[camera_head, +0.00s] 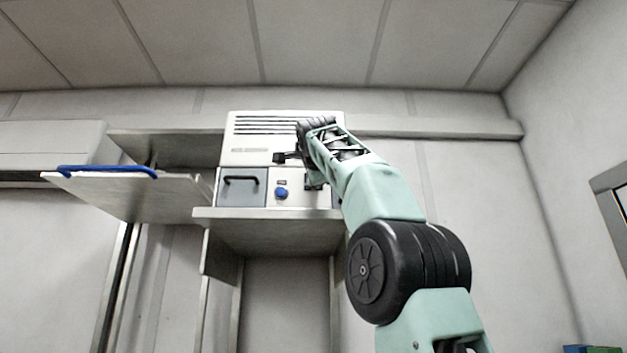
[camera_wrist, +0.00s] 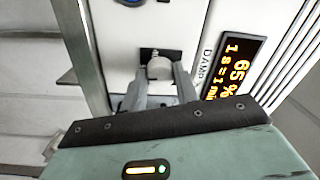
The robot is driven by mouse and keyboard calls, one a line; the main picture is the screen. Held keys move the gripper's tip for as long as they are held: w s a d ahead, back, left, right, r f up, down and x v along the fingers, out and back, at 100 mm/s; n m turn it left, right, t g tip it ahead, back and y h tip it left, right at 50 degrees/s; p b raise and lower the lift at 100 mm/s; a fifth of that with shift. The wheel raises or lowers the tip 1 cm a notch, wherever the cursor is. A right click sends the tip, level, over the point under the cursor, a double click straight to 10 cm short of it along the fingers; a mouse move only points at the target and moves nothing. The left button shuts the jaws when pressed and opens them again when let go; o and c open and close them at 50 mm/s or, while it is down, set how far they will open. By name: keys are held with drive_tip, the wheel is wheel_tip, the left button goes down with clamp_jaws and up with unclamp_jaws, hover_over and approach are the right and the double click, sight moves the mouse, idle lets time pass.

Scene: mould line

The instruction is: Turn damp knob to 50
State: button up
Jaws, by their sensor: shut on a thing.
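The damp knob (camera_wrist: 160,68) is a small pale round knob on the white panel, beside the printed word DAMP. My gripper (camera_wrist: 160,80) is shut on it in the wrist view, with one grey finger on each side. The display (camera_wrist: 236,66) next to the knob glows orange and reads 65 %, with a second line like "1 s = 1 mi", cut off. In the head view the white machine (camera_head: 262,150) stands on a shelf, and my arm hides the knob there.
A blue knob (camera_head: 281,194) and a dark drawer-like front with a black handle (camera_head: 240,180) sit left of my arm. A flat panel with a blue handle (camera_head: 108,171) juts out at the left. A metal shelf (camera_head: 270,226) runs below the machine.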

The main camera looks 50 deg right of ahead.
drive_tip(key=shift+m, duration=0.8)
drive_tip(key=o, duration=1)
drive_tip(key=b+v, duration=0.6)
drive_tip(key=v, duration=1.1)
drive_tip(key=shift+a, duration=0.25)
